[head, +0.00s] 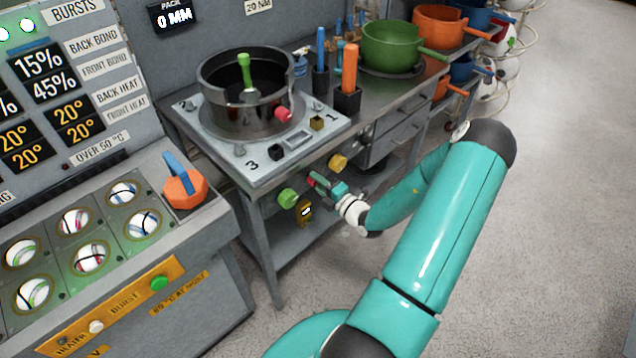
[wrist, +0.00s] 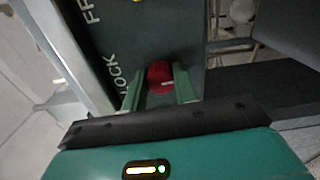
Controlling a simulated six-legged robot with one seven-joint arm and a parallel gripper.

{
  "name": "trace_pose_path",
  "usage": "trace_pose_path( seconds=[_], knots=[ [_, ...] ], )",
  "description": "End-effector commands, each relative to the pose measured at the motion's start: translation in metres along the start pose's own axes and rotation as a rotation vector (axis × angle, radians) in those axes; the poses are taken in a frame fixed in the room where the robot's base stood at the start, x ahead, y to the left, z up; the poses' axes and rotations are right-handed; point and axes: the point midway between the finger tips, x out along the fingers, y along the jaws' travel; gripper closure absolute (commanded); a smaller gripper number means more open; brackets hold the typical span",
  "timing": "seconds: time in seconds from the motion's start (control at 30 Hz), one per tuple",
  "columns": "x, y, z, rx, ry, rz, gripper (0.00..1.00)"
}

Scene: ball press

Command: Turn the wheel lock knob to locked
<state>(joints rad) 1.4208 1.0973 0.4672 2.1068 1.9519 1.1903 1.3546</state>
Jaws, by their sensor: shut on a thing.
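The wheel lock knob is red and sits on the dark front panel of the wheel table. In the wrist view the knob (wrist: 160,74) shows between my two green fingers, with a pale line across its face. My gripper (wrist: 160,88) is shut on it, one finger on each side. In the head view my gripper (head: 321,184) is at the table's front edge, and only a little red of the knob shows there. Lettering beside the knob in the wrist view reads "LOCK", with "FR" farther up, cut off by the frame.
A green knob (head: 288,198) and a yellow knob (head: 338,162) sit close by on the same front. The grey wheel table (head: 262,172) carries a dark round drum (head: 222,112). A control console (head: 215,245) stands at left. The floor at right is clear.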

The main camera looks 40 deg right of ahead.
Motion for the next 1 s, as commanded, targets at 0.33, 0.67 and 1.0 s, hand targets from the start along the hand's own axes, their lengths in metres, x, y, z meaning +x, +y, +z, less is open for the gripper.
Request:
trace_pose_path(
  seconds=[0.33,0.67,1.0],
  knots=[
    [-0.0017,0.0001,0.0028,0.067,-0.006,0.001,0.95],
    [-0.0018,-0.0001,0.0029,0.069,-0.006,0.001,0.94],
    [-0.0008,-0.0003,0.0013,0.069,-0.003,0.000,0.50]
  ],
)
